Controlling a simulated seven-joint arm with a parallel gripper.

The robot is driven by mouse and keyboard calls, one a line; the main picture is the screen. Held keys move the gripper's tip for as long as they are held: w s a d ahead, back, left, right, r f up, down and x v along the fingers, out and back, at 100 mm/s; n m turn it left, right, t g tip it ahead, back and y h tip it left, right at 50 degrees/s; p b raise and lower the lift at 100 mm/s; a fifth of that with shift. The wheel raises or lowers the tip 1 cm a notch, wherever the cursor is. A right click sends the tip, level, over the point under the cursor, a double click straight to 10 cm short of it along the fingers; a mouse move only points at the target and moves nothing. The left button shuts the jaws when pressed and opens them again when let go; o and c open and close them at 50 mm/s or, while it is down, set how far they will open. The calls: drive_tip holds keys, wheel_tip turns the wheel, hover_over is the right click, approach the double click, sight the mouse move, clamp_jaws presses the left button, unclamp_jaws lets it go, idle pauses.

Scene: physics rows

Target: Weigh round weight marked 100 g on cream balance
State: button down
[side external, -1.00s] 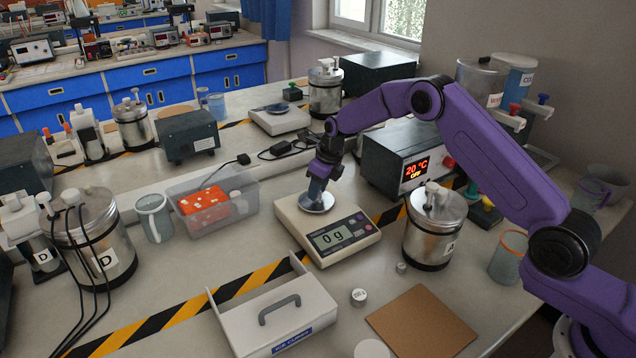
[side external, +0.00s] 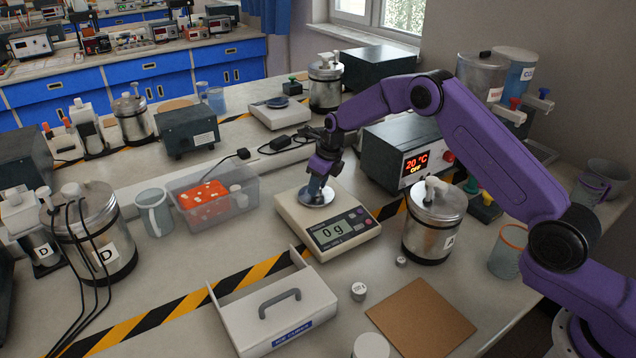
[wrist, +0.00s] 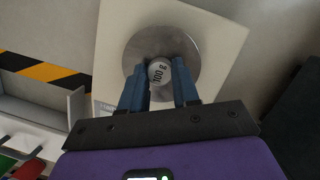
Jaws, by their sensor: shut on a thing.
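The cream balance (side external: 350,248) stands mid-table and its display reads 0 g. Its round metal pan (side external: 304,200) also shows in the wrist view (wrist: 190,40). My gripper (side external: 316,193) is low over the pan. In the wrist view my gripper (wrist: 160,78) has its two blue fingers shut on a round weight marked 100 g (wrist: 160,71). The weight is over the pan; whether it touches the pan I cannot tell. In the side view the fingers hide the weight.
A white weight (side external: 358,291) and a smaller one (side external: 401,261) stand in front of the balance. A metal vessel (side external: 432,230) is close on the right, with a heater box (side external: 385,165) behind it. A white carrier (side external: 270,325) and a clear tub (side external: 240,210) lie left.

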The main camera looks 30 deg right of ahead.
drive_tip(key=shift+f, duration=0.2)
drive_tip(key=shift+c, duration=2.2)
unclamp_jaws()
drive_tip(key=shift+r, duration=4)
